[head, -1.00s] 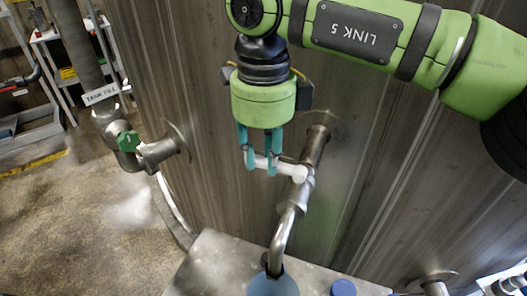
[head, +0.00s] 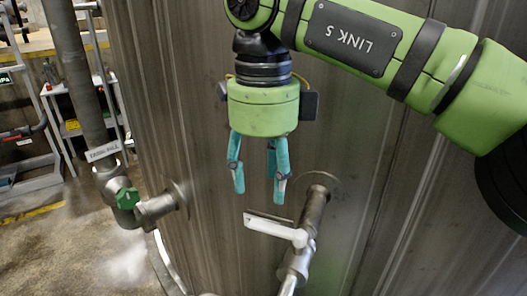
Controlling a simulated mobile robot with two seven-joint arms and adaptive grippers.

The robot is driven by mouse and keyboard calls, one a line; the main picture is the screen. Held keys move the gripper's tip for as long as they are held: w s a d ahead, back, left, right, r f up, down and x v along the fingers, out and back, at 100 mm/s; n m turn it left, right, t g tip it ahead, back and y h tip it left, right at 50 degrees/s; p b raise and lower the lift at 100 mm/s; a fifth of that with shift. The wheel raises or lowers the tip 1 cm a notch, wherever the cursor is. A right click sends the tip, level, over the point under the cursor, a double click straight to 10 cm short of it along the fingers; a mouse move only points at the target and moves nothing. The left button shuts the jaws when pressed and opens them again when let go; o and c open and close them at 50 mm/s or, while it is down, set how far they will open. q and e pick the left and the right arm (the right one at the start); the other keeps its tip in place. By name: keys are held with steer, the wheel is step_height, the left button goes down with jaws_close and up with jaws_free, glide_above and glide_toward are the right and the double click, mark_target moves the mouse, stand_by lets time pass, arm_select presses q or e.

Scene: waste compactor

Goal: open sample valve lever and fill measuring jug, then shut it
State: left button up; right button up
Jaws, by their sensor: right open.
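The sample valve lever (head: 275,229) is a white bar, sticking out to the left from the valve on the metal sample pipe (head: 313,215), which comes out of the tank wall. My right gripper (head: 258,194) has teal fingers pointing down and spread apart, with nothing between them. It hangs just above the lever in the head view, apart from it. The pipe's lower spout leaves the picture at the bottom edge. The measuring jug is out of view. My left gripper is not in view.
The large ribbed metal tank (head: 380,190) fills the middle and right. At the left stands a fill pipe (head: 72,80) with a label and a green valve handle (head: 128,198). A shelf trolley (head: 85,110) stands behind.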

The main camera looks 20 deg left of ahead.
step_height(320, 180, up, 4)
steer(key=shift+r, duration=0.1)
steer(key=shift+w, duration=0.1)
stand_by(1.3)
